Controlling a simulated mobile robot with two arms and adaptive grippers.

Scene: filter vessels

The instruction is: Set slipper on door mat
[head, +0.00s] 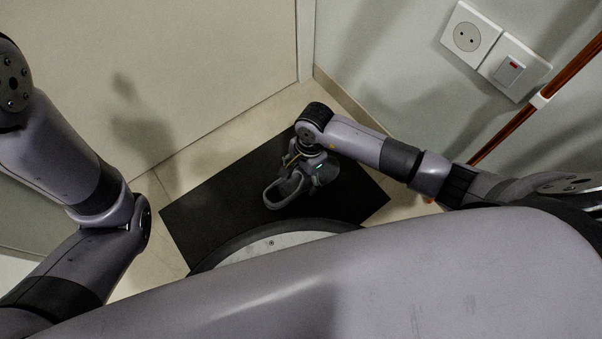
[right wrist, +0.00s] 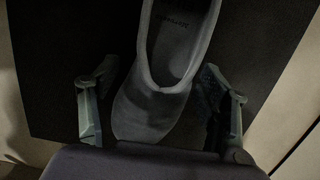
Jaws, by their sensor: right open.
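The grey slipper (head: 283,191) appears to rest on the black door mat (head: 210,205), near its middle, with its opening facing up. My right gripper (head: 305,170) is at the slipper's toe end and covers part of it in the head view. In the right wrist view, the open right gripper (right wrist: 159,72) has one finger on each side of the slipper (right wrist: 150,105), whose toe points toward the gripper. The slipper's insole shows dark lettering. The mat (right wrist: 60,60) shows behind it. My left gripper is out of view; only its arm shows.
A pale door (head: 170,70) stands beyond the mat, and a wall with a socket (head: 467,37) and switch (head: 510,70) is at the right. Bare mat lies left of the slipper.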

